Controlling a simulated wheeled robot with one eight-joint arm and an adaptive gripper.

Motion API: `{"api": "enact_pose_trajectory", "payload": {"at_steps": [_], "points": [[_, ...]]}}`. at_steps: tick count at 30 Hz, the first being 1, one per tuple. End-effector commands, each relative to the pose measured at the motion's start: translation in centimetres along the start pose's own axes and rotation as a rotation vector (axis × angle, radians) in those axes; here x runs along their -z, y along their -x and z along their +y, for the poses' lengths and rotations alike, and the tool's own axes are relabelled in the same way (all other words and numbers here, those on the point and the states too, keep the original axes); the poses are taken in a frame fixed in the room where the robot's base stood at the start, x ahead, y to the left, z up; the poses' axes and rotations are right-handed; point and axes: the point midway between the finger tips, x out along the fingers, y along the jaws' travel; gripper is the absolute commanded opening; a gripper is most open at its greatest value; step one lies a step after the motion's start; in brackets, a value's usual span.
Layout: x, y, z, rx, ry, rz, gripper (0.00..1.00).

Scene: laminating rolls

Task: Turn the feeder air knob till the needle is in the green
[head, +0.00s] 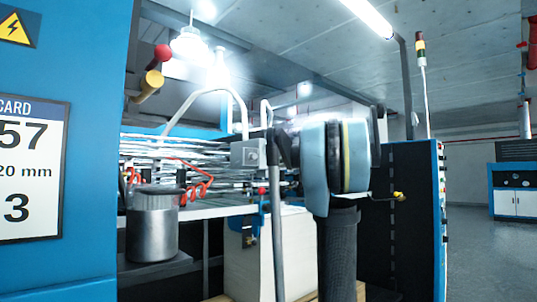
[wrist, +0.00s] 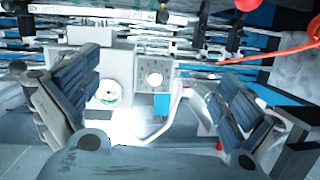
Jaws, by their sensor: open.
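In the wrist view a round white gauge (wrist: 108,93) with some green on its face sits on a pale grey panel. Its needle is too small to read. Right of it is a small grey box with a round knob-like part (wrist: 155,78); I cannot tell for sure that it is the feeder air knob. My gripper (wrist: 158,70) is open, its ribbed fingers wide apart on either side of these parts and holding nothing. In the head view a grey box (head: 242,153) with a round part shows left of my arm. The gripper is not clear there.
A metal pot (head: 152,225) stands on a dark shelf at the left of the head view. Red coiled hoses (head: 198,188) hang behind it. A blue cabinet with a card (head: 32,165) fills the left edge. Open floor (head: 480,255) lies at the right.

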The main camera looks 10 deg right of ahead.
Motion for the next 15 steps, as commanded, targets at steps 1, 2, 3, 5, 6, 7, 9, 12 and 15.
{"api": "enact_pose_trajectory", "payload": {"at_steps": [1,2,3,5,6,7,9,12,15], "points": [[2.4,0.3,1.9,-0.016,0.021,0.048,1.00],[3.7,0.5,2.7,-0.024,0.036,0.075,1.00],[5.2,0.8,3.9,-0.037,0.053,0.110,1.00],[7.2,1.2,5.4,-0.054,0.077,0.152,1.00],[8.2,1.4,6.1,-0.064,0.089,0.174,1.00],[8.8,1.6,6.6,-0.070,0.096,0.189,1.00],[9.9,2.0,7.5,-0.082,0.110,0.214,1.00],[10.7,2.0,8.1,-0.091,0.121,0.231,1.00],[11.0,1.2,8.2,-0.091,0.123,0.235,1.00]]}}
